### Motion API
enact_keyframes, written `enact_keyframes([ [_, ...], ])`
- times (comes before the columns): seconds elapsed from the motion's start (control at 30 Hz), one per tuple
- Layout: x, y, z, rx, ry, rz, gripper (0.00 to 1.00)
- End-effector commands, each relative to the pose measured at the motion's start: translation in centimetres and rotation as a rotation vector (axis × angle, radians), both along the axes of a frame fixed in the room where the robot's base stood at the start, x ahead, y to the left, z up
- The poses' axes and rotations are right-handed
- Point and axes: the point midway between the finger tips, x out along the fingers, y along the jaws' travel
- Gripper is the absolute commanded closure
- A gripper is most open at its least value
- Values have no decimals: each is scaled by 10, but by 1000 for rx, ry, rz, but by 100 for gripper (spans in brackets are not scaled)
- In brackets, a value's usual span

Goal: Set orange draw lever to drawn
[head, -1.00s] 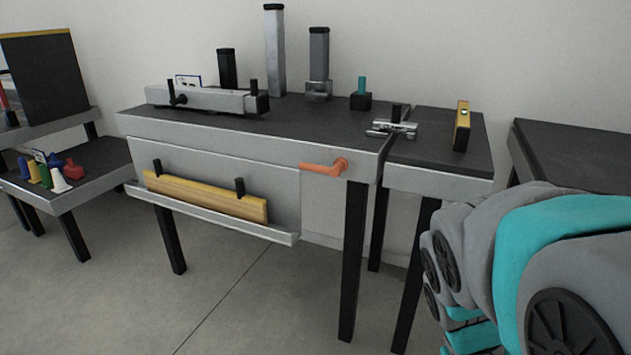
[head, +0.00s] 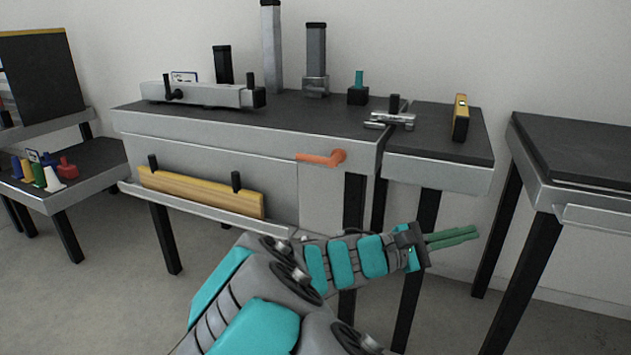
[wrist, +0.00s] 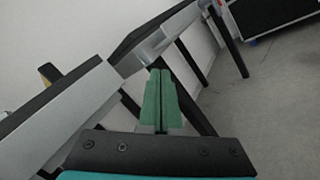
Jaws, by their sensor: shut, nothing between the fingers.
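The orange draw lever (head: 322,158) is on the front of the main workbench, at its right end below the top. Its arm points left and lies about level, with the pivot at its right end. My gripper (head: 478,236) has green fingers, shut and empty. In the head view it is to the right of the lever and lower, in front of the side table's legs, pointing right. In the wrist view the shut fingers (wrist: 161,100) point ahead past bench edges and legs. The lever does not show in the wrist view.
The workbench front (head: 215,158) carries a yellow-edged board (head: 200,192) on a ledge. A side table (head: 440,170) with a yellow level (head: 461,118) adjoins on the right. Another dark table (head: 580,150) stands further right. Floor is open in front of the benches.

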Motion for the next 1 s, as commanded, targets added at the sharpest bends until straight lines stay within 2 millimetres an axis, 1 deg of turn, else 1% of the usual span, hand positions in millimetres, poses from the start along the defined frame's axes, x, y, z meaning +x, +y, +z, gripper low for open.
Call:
enact_keyframes([
  [0.03,17,20,-3,-68,28,53,100],
  [0.07,26,32,-3,-108,44,83,100],
  [0.1,39,49,-2,-162,62,125,100],
  [0.17,56,77,-4,-241,91,189,100],
  [0.2,67,96,-7,-296,109,231,100],
  [0.27,81,128,-11,-374,133,297,100],
  [0.3,89,150,-17,-429,150,340,100],
  [0.37,100,184,-26,-505,173,405,100],
  [0.4,105,205,-32,-553,184,446,100],
  [0.47,111,236,-43,-618,204,503,100],
  [0.5,114,255,-50,-657,213,538,100],
  [0.6,117,293,-64,-734,228,610,100],
  [0.7,117,319,-76,-784,239,657,100],
  [0.8,117,332,-82,-809,243,681,100],
  [1.0,117,335,-82,-815,244,686,100],
])
